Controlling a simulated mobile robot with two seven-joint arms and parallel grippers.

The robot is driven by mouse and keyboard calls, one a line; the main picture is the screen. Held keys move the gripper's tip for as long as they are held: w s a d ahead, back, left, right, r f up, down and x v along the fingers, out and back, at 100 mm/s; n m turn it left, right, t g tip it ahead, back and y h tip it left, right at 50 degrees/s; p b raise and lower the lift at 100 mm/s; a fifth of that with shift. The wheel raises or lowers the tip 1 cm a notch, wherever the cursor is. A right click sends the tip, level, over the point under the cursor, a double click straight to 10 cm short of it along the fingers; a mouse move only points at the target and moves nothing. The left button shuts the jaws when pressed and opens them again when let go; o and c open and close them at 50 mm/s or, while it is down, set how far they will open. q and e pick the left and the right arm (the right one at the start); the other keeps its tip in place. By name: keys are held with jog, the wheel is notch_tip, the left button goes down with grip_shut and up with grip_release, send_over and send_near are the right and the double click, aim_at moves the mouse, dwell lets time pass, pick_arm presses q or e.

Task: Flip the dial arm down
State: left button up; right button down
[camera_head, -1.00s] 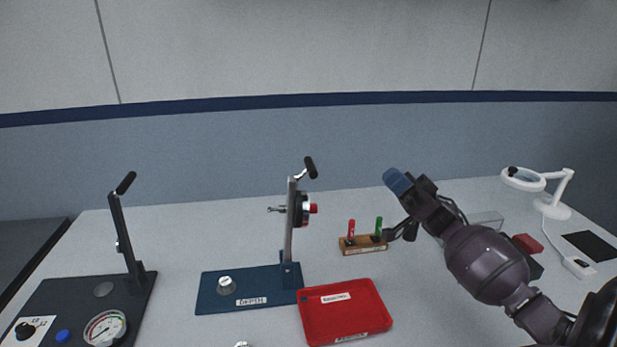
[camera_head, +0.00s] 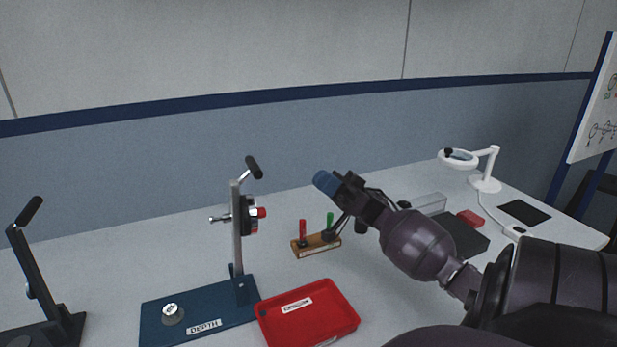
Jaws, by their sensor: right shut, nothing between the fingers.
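The upright grey arm (camera_head: 238,235) stands on a blue plate (camera_head: 160,318) labelled DEPTH. A round dial unit with a red knob (camera_head: 261,212) sits on its upper part, and a black handle (camera_head: 254,167) tops it. A second, black upright arm (camera_head: 35,277) with a black handle stands at the far left, its base cut off by the frame. My right gripper (camera_head: 327,183), with blue fingertips, is shut and empty. It appears to the right of the dial unit, apart from it. My left gripper is not in view.
A red tray (camera_head: 355,322) lies right of the blue plate. A wooden block (camera_head: 300,250) with red and green handled pieces stands behind it. A white magnifier lamp (camera_head: 487,184), a red block (camera_head: 470,217) and a dark pad (camera_head: 524,211) are at the right.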

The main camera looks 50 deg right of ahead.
pick_arm(q)
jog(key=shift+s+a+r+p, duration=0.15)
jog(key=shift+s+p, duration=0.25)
jog(key=shift+p, duration=0.3)
pick_arm(e)
jog(key=w+a+r, duration=0.5)
jog(key=a, duration=0.4)
jog(key=shift+a, duration=0.2)
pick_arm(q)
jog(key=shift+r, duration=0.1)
pick_arm(e)
jog(key=shift+w, duration=0.1)
